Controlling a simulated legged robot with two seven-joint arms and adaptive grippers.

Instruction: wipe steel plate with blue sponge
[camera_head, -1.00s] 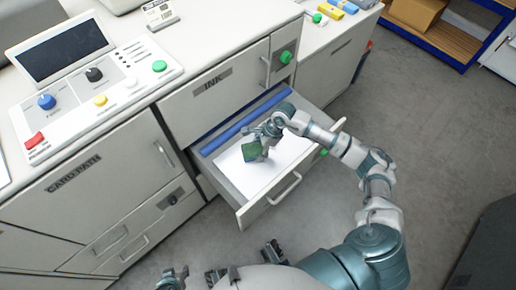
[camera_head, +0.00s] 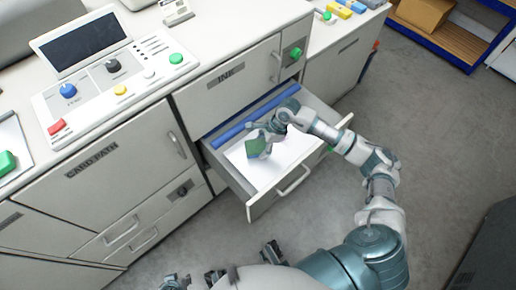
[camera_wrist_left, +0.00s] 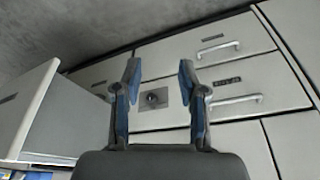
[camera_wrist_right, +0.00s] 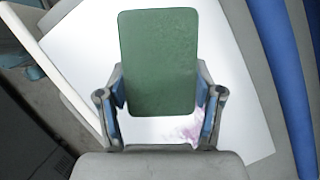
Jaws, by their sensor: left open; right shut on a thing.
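The held sponge (camera_head: 257,146) shows a green face, not blue, in the head and right wrist views (camera_wrist_right: 158,60). My right gripper (camera_head: 264,136) is shut on it over the open drawer; in the right wrist view the fingers grip its near end. The pale plate (camera_head: 268,174) lies flat in the drawer. In the right wrist view the plate (camera_wrist_right: 238,100) has a pinkish-purple smudge below the sponge. I cannot tell whether the sponge touches the plate. My left gripper (camera_wrist_left: 160,78) is open and empty, facing cabinet fronts in its wrist view.
The open drawer (camera_head: 248,200) has raised walls and a front handle (camera_head: 293,181). A blue bar (camera_head: 245,122) runs along its back. A control panel (camera_head: 115,80) with coloured knobs stands on the counter. Grey floor (camera_head: 430,150) is clear at the right.

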